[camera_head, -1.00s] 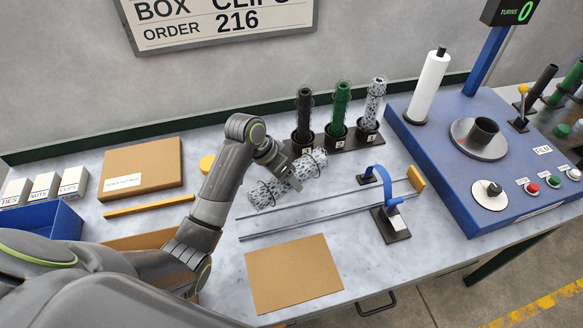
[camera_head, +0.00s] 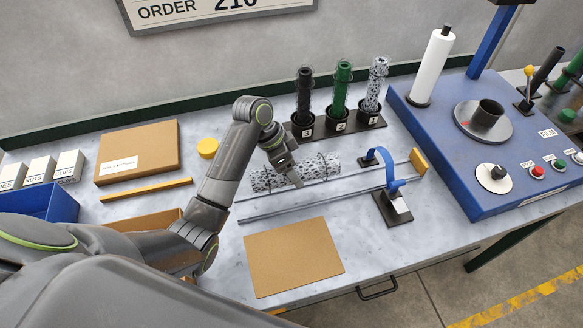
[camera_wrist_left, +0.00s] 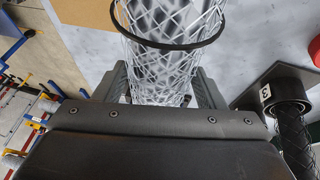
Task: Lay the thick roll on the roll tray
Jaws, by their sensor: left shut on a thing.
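The thick roll (camera_head: 262,179), a speckled grey-white roll wrapped in chainlink mesh with dark bands, lies nearly level along the back side of the roll tray (camera_head: 300,207), which has two long metal rails. My left gripper (camera_head: 294,177) is shut on the roll near its middle. The left wrist view shows the mesh roll (camera_wrist_left: 172,60) between the fingers. I cannot tell whether the roll touches the tray, as the gripper hides part of it. My right gripper is not in view.
Three rolls, black, green (camera_head: 341,90) and speckled, stand in a black holder behind the tray. A blue strap stand (camera_head: 392,205) is at the tray's right end. A brown sheet (camera_head: 293,257) lies in front. A blue film machine (camera_head: 440,150) stands right.

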